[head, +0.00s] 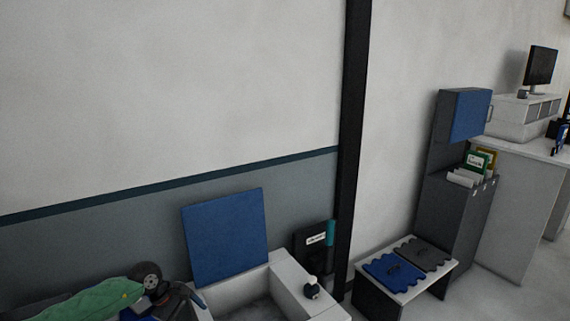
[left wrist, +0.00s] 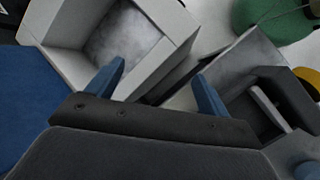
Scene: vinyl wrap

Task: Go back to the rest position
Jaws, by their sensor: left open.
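My left gripper (left wrist: 157,87) shows in the left wrist view with two blue fingers spread apart and nothing between them. An open pale box (left wrist: 165,20) lies beyond the fingers, with a grey speckled inside. In the head view, dark parts with a blue tip at the bottom left, beside the pale box (head: 290,280), may be my left gripper, but I cannot tell for sure. My right gripper is in neither view.
A blue square panel (head: 225,236) stands behind the box. Green items (head: 90,298) lie at the bottom left. A low bench with blue and grey mats (head: 392,272) and a dark cabinet (head: 462,210) stand at the right, past a black post (head: 354,130).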

